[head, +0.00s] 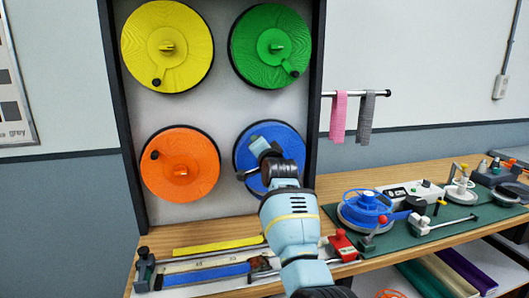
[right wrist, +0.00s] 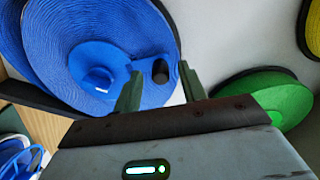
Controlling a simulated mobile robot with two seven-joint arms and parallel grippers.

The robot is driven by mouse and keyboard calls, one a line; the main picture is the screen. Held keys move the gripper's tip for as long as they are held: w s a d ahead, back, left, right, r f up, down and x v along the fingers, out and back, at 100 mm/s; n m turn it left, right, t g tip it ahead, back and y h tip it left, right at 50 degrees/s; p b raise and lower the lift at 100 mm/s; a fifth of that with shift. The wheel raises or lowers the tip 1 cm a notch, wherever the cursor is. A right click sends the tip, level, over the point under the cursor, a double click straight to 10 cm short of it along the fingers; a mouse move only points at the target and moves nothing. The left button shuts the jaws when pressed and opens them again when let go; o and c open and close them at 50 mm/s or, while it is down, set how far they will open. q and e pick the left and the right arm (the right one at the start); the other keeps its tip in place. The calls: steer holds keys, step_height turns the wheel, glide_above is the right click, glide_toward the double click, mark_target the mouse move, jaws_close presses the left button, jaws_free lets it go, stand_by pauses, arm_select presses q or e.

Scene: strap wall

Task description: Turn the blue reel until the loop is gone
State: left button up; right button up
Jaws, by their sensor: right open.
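The blue reel (head: 284,133) is the lower right of the reels on the wall panel, partly hidden by my right arm. Its black knob (head: 240,176) shows at its lower left edge. In the right wrist view the blue reel (right wrist: 80,55) fills the upper left, and its knob (right wrist: 160,71) lies between the fingertips of my right gripper (right wrist: 159,85). That gripper is open; I cannot tell whether the fingers touch the knob. A blue strap (head: 205,275) lies on the bench below. I cannot make out a loop clearly. My left gripper is not in view.
Yellow (head: 190,50), green (head: 255,35) and orange (head: 200,178) reels share the panel. A rail with pink (head: 338,117) and grey (head: 366,118) straps is at right. The bench right of my arm holds a green mat (head: 410,240) with several devices.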

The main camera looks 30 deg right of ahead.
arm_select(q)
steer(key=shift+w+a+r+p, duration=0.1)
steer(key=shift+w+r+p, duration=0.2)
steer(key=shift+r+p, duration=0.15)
arm_select(e)
steer(key=v, duration=0.6)
steer(key=shift+s, duration=0.4)
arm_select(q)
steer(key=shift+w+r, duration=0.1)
